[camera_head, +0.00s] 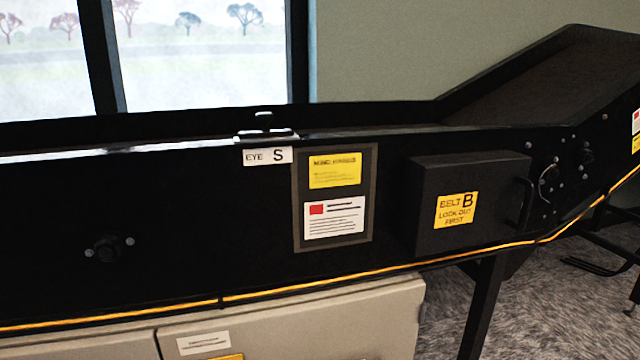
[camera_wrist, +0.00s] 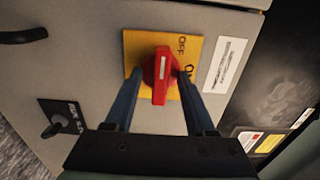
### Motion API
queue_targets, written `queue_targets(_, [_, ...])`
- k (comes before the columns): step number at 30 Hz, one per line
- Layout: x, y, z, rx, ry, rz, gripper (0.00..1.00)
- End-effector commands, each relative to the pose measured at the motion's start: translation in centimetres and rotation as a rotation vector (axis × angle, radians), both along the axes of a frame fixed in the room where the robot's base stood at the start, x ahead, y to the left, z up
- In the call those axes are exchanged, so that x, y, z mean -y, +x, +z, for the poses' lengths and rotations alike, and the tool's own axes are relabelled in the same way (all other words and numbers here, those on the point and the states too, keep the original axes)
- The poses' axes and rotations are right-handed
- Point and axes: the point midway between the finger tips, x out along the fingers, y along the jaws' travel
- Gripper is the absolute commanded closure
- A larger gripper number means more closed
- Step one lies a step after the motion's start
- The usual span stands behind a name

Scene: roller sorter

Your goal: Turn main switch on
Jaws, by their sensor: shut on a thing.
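The main switch (camera_wrist: 161,84) is a red rotary knob with a white pointer line, on a yellow plate (camera_wrist: 136,42) in the wrist view. The plate reads OFF near its upper right and what looks like ON, partly covered, below that. The white line runs nearly upright in the picture, tilted slightly right. My gripper (camera_wrist: 160,76) has one dark blue finger on each side of the knob and is shut on it. The finger on the right overlaps the plate's edge. My gripper does not show in the head view.
The grey cabinet (camera_wrist: 90,70) also carries a small black selector (camera_wrist: 62,120) and a dark handle (camera_wrist: 24,36). In the head view, the black conveyor (camera_head: 200,210) runs above beige cabinets (camera_head: 375,320), with a box labelled BELT B (camera_head: 425,185) on its side.

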Motion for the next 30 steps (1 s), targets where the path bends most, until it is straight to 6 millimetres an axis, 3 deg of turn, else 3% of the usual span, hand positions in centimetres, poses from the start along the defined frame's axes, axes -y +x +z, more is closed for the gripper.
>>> queue_targets(1, [0.24,1.17,0.51,-0.006,0.044,-0.004,1.00])
queue_targets(21, [0.23,1.17,0.49,-0.409,1.475,0.005,1.00])
queue_targets(24, [0.23,1.17,0.50,-0.442,1.596,0.005,1.00])
queue_targets(30, [0.25,1.16,0.51,-0.452,1.636,0.001,1.00])
